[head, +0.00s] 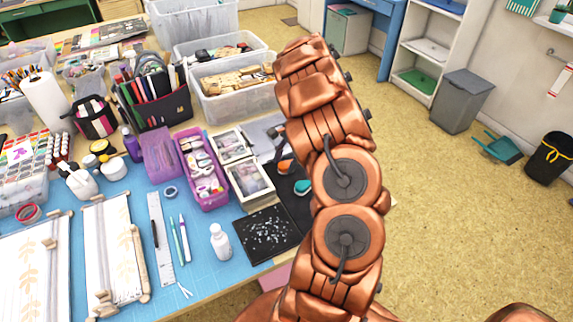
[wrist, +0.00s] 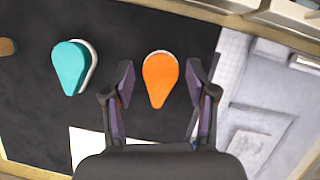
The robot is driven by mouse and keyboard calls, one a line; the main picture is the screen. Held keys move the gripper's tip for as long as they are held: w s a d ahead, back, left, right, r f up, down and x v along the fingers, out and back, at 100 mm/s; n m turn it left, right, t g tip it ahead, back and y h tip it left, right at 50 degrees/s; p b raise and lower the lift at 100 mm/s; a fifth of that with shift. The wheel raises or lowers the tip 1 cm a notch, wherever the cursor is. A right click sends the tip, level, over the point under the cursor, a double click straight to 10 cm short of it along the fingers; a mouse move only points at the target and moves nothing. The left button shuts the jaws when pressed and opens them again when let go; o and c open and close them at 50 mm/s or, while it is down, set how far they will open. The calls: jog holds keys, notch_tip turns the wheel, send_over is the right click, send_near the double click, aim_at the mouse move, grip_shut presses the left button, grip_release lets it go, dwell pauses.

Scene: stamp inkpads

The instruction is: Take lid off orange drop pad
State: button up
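The orange drop pad (wrist: 160,78) lies on a black mat (wrist: 130,30), its tip pointing toward my gripper in the wrist view. A thin pale edge shows along its round end. My gripper (wrist: 158,88) is open, with one finger on each side of the orange pad and a gap on both sides. I cannot tell the height of the fingers over the mat. In the head view the orange pad (head: 285,167) shows partly beside my arm, which hides most of my gripper.
A teal drop pad (wrist: 69,68) with a white part offset under it lies left of the orange one; it also shows in the head view (head: 302,187). A pale framed box (wrist: 262,120) is to the right. A white sheet (wrist: 85,143) lies near my gripper. The table is crowded.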

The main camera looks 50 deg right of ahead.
jog(key=c, duration=0.5)
